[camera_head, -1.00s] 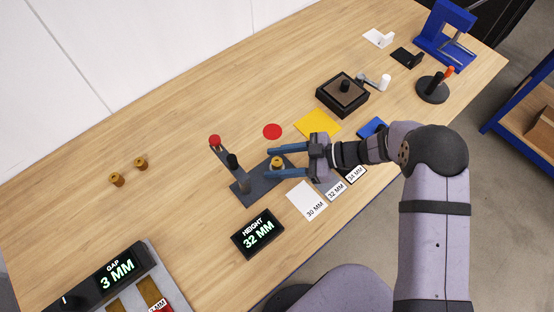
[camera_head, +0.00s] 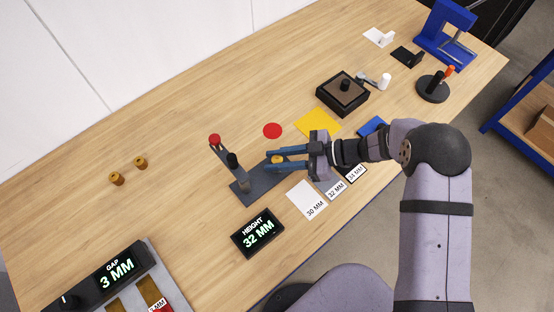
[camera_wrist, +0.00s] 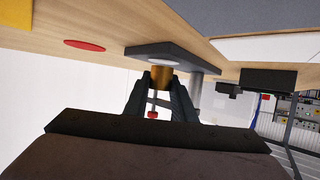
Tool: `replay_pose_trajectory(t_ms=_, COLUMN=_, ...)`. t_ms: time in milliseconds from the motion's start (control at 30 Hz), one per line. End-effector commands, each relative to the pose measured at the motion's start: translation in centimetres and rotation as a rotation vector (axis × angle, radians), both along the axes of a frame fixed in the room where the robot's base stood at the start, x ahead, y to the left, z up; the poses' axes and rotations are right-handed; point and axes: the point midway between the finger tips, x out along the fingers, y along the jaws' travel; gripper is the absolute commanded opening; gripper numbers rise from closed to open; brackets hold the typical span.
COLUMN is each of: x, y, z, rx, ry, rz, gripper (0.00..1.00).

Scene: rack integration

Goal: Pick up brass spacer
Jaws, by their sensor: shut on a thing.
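A brass spacer (camera_head: 277,160) is at the dark grey height gauge base (camera_head: 243,187), between the blue fingers of my gripper (camera_head: 277,160). In the wrist view the spacer (camera_wrist: 161,77) shows between the two dark fingertips, close against the gauge plate (camera_wrist: 172,53). My gripper is shut on it. I cannot tell whether the spacer still touches the plate. Two more brass spacers, one nearer (camera_head: 117,179) and one farther (camera_head: 140,163), stand on the table at the left. The height display (camera_head: 258,233) reads 32 MM.
Labelled cards lie right of the gauge: white 30 MM (camera_head: 307,199), grey 32 MM (camera_head: 333,188) and 34 MM (camera_head: 352,173). The gauge's post with a red knob (camera_head: 214,139) stands close by. A red disc (camera_head: 272,131) and yellow square (camera_head: 318,122) lie behind.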

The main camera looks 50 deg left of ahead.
Motion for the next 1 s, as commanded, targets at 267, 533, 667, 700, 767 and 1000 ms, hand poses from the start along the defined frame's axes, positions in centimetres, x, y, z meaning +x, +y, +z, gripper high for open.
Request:
replay_pose_trajectory(t_ms=267, x=0.1, y=0.1, z=2.8, rx=0.005, ry=-0.003, rz=0.0, gripper=0.0)
replay_pose_trajectory(t_ms=533, x=0.0, y=0.0, z=6.7, rx=0.003, ry=-0.003, rz=0.0, gripper=0.0)
replay_pose_trajectory(t_ms=667, x=0.0, y=0.0, z=8.2, rx=0.004, ry=-0.002, rz=0.001, gripper=0.0)
replay_pose_trajectory(t_ms=700, x=0.0, y=0.0, z=8.5, rx=0.003, ry=-0.002, rz=0.0, gripper=0.0)
replay_pose_trajectory(t_ms=767, x=0.0, y=0.0, z=8.8, rx=0.001, ry=-0.001, rz=0.001, gripper=0.0)
replay_pose_trajectory(t_ms=1000, x=0.0, y=0.0, z=9.3, rx=0.0, ry=0.0, rz=0.0, gripper=0.0)
